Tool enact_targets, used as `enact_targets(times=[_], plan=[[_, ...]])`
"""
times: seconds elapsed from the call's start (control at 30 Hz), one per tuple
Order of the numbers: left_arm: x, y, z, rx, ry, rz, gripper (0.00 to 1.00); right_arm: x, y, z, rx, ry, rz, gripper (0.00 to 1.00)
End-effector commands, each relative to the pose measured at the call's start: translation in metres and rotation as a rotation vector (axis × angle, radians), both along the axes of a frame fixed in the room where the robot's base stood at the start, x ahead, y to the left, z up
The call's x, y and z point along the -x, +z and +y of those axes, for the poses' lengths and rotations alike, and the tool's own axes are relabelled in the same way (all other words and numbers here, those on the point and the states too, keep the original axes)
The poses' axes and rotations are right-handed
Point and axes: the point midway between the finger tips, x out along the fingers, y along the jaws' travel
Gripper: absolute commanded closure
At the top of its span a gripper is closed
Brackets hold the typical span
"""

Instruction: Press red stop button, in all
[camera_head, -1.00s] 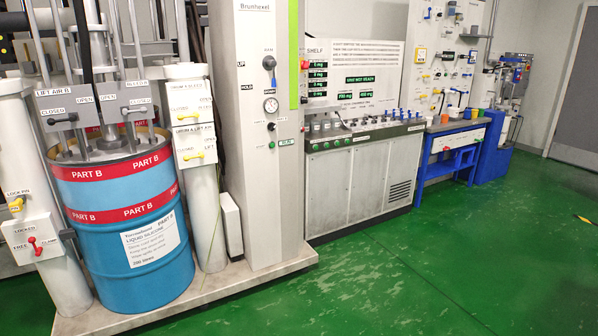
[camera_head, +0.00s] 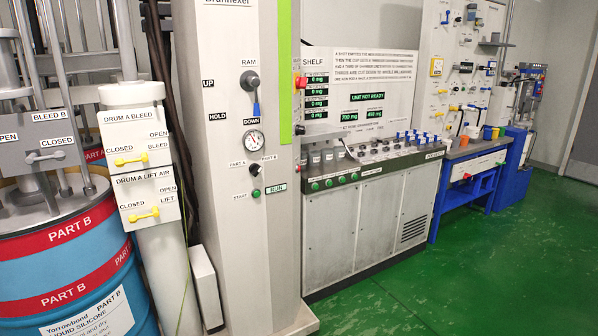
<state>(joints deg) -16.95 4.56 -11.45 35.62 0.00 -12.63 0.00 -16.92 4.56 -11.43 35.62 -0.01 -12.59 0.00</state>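A small red button (camera_head: 301,83) sticks out from the right side of the tall grey control column (camera_head: 228,185), just right of its green stripe. It is seen edge-on, and its label and whether it is pressed cannot be made out. A dark knob (camera_head: 299,130) sits lower on the same side. Neither of my grippers is in the picture.
The column's front carries a RAM lever (camera_head: 251,80), a gauge (camera_head: 254,140) and a green start button (camera_head: 256,193). A blue drum (camera_head: 75,270) stands at left, a metering cabinet (camera_head: 370,210) and blue bench (camera_head: 466,180) at right. The green floor (camera_head: 500,280) in front is clear.

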Motion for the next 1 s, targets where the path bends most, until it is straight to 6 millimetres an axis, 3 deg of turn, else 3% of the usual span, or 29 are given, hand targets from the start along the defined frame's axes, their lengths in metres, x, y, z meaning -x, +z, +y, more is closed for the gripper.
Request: enact_targets(times=[0.17,0.4,1.0], plan=[[0.008,0.0,0.001,-0.001,-0.001,0.012,0.6,0.011,-0.001,-0.001,0.002,0.001,0.017,0.62],[0.013,-0.001,0.001,-0.002,-0.001,0.019,0.6,0.013,-0.001,-0.001,0.002,0.001,0.02,1.0],[0.002,0.0,0.0,0.001,-0.001,0.001,0.6,0.003,0.0,0.0,0.0,0.001,0.004,1.0]])
